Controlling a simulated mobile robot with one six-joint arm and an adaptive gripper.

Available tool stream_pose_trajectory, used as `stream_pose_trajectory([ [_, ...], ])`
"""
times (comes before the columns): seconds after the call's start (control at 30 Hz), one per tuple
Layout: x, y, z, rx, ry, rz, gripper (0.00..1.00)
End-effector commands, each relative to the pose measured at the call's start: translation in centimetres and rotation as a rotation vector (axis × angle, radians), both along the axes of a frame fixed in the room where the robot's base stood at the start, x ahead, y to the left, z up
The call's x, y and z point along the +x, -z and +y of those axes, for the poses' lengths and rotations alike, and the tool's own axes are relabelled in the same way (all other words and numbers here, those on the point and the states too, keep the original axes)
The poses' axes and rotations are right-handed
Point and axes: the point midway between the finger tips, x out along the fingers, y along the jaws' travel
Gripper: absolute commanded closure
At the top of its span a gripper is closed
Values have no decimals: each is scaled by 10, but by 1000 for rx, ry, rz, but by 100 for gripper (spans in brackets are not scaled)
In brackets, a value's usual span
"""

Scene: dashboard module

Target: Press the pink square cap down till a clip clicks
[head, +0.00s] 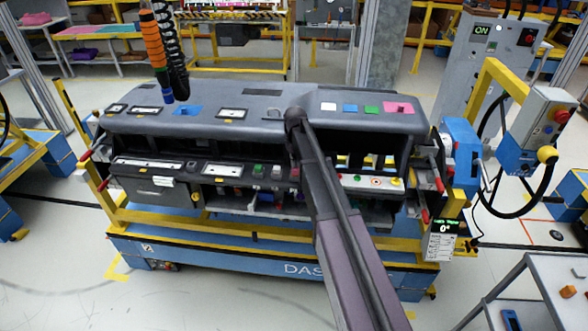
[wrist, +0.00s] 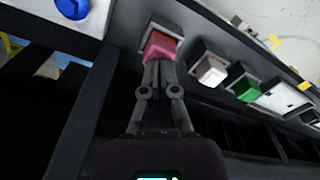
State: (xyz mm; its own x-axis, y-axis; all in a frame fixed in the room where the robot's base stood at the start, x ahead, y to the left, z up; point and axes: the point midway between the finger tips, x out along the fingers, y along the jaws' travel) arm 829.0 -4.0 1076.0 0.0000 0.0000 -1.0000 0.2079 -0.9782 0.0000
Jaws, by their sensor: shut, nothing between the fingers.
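The pink square cap (wrist: 160,46) shows in the wrist view at top centre, standing out of a pale-rimmed square socket with an orange-red part visible behind it. My gripper (wrist: 158,68) has its fingers together with nothing between them. Its fingertips overlap the cap's lower edge; I cannot tell whether they touch it. In the head view the cap (head: 294,173) is a small pinkish-red spot on the front of the dashboard, just left of my arm. My gripper is hidden there behind my arm. The clip is not discernible.
In the wrist view a white cap (wrist: 210,70) and a green cap (wrist: 246,88) sit in sockets to the right, with a white panel (wrist: 285,97) beyond. A round blue button (wrist: 72,8) is at top left. The dashboard (head: 160,122) has open dark recesses below.

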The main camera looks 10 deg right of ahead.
Motion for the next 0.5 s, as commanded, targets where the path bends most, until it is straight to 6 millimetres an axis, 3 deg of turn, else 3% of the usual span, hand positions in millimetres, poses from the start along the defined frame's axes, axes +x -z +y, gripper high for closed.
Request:
stream_pose_trajectory([
  [0.5,0,6,0,0,0,0,100],
])
